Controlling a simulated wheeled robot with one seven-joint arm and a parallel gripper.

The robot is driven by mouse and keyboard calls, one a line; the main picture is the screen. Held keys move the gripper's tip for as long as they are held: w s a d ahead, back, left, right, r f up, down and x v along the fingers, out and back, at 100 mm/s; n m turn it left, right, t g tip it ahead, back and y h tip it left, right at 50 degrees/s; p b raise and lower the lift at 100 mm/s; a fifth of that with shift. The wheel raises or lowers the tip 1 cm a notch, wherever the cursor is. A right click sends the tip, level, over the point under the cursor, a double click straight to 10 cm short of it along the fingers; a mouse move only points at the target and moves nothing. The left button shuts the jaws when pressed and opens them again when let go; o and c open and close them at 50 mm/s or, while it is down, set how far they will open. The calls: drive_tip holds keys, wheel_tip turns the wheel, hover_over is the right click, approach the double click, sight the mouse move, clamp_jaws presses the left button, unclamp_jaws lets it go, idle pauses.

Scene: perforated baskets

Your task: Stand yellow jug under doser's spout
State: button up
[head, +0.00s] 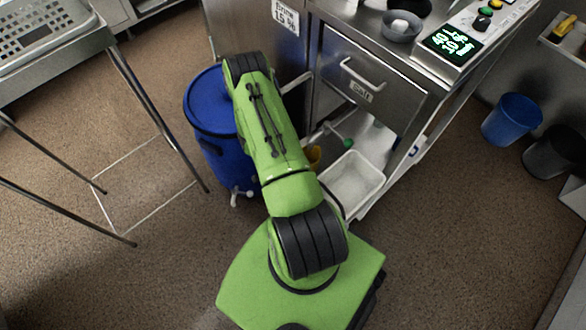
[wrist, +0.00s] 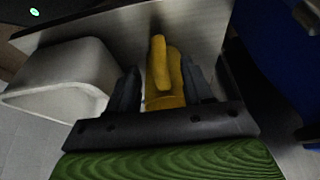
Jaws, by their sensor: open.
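The yellow jug (wrist: 164,72) stands between the two dark fingers of my gripper (wrist: 159,70) in the wrist view. The fingers are open, one on each side of it; whether either touches it I cannot tell. In the head view only a small yellow part of the jug (head: 314,157) shows beside my green arm, low under the steel counter. A pipe with a green knob (head: 347,143), perhaps the doser's spout, sticks out below the drawer near the jug. My gripper is hidden behind my arm in the head view.
A white bin (head: 354,183) stands right of the jug; it also shows at left in the wrist view (wrist: 65,72). A blue barrel (head: 210,105) with a tap stands left of my arm. The steel counter and drawer (head: 370,80) are above.

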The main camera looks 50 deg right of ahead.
drive_tip(key=w+a+r+n+t+p, duration=0.1)
drive_tip(key=w+a+r+n, duration=0.25)
drive_tip(key=r, duration=0.85)
drive_tip(key=w+a+r+n+t+y, duration=0.1)
drive_tip(key=w+a+r+n+t, duration=0.3)
drive_tip(key=r, duration=0.8)
drive_tip(key=w+a+r+n+g+p, duration=0.15)
drive_tip(key=a+r, duration=0.35)
drive_tip(key=r, duration=0.6)
drive_tip(key=s+a+r+n+t+y, duration=0.3)
drive_tip(key=s+a+r+n, duration=0.8)
drive_tip(key=s+r, duration=0.3)
drive_tip(key=shift+s+a+n, duration=0.3)
drive_tip(key=shift+a, duration=0.5)
